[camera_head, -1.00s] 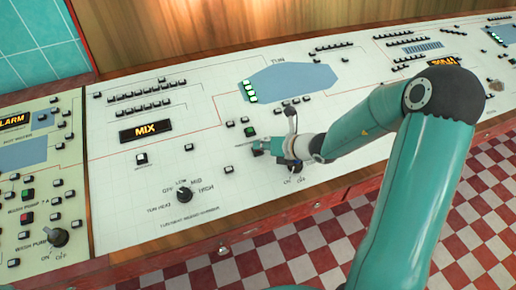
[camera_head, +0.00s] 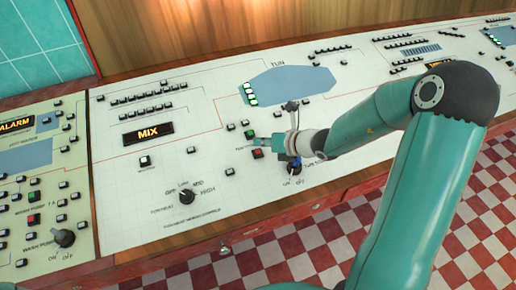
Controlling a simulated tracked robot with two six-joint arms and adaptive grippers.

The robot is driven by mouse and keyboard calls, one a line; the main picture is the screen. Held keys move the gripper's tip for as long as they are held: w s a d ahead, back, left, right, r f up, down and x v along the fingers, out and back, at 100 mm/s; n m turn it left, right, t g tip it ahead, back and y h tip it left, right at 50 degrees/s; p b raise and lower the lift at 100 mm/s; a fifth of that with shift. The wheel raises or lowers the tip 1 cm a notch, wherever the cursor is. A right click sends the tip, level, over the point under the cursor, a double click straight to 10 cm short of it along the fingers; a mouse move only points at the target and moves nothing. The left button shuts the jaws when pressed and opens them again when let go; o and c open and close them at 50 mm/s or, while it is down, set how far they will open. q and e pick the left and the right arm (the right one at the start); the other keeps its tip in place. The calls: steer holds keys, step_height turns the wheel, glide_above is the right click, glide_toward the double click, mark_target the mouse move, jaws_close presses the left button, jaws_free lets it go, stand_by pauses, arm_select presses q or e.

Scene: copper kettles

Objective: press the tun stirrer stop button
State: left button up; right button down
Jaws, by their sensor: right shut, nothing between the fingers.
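A red button (camera_head: 257,153), which I take to be the stirrer stop button, sits on the cream console below the blue tun outline (camera_head: 292,82). A green button (camera_head: 249,134) is just above and left of it. My right gripper (camera_head: 264,142) is shut and empty, pointing left. In the picture its fingertips lie between the two buttons, just above the red one. I cannot tell whether they touch the panel. The red button's face shows clear of the fingers. My left gripper is not in view.
A rotary knob (camera_head: 187,196) and a lit MIX sign (camera_head: 148,133) are on the panel to the left. A blue-based on/off switch (camera_head: 294,168) is just below my gripper. Small dark buttons surround the area. The wooden console edge (camera_head: 250,227) runs along the front.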

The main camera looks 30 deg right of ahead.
steer(key=shift+s+a+r+p, duration=0.15)
steer(key=shift+r+p, duration=0.15)
steer(key=shift+r, duration=0.3)
steer(key=shift+s+d+r+p, duration=0.1)
steer(key=shift+r+p, duration=0.15)
steer(key=shift+r, duration=0.3)
